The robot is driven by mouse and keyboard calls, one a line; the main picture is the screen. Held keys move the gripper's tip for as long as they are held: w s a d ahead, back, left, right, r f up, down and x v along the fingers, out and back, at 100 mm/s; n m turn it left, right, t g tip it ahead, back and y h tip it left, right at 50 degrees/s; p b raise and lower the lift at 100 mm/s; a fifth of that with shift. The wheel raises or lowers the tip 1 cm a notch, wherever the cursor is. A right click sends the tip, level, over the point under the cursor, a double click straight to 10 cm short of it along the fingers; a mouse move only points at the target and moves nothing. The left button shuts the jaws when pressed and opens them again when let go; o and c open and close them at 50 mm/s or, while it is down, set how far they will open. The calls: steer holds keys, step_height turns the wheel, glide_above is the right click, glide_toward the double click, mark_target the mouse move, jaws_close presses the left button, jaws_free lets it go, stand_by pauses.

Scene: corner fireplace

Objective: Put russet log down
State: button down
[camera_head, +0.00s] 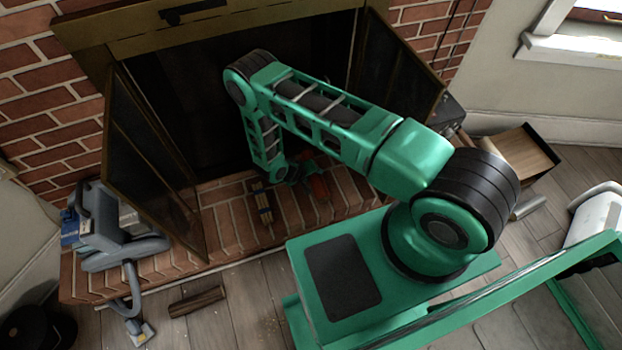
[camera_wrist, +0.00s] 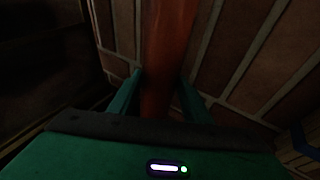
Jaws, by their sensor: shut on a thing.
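A russet log (camera_wrist: 168,50) runs up the middle of the wrist view between the two fingers of my gripper (camera_wrist: 160,98), which is shut on it. In the head view the reddish log (camera_head: 319,188) shows beside the end of my arm, close over the brick hearth (camera_head: 225,215), in front of the open fireplace. My gripper (camera_head: 300,178) is small there and partly hidden by my arm. Whether the log touches the bricks I cannot tell.
A bundle of sticks (camera_head: 263,203) lies on the hearth just left of my gripper. Open fireplace doors (camera_head: 150,165) stand at both sides. A vacuum cleaner (camera_head: 120,235) is at the left. A brown log (camera_head: 197,301) lies on the floor. A wooden box (camera_head: 520,155) stands at the right.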

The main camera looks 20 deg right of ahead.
step_height(320, 180, down, 2)
steer(key=shift+f, duration=0.2)
steer(key=c, duration=0.9)
jaws_free()
steer(key=shift+c, duration=0.2)
steer(key=v, duration=1.2)
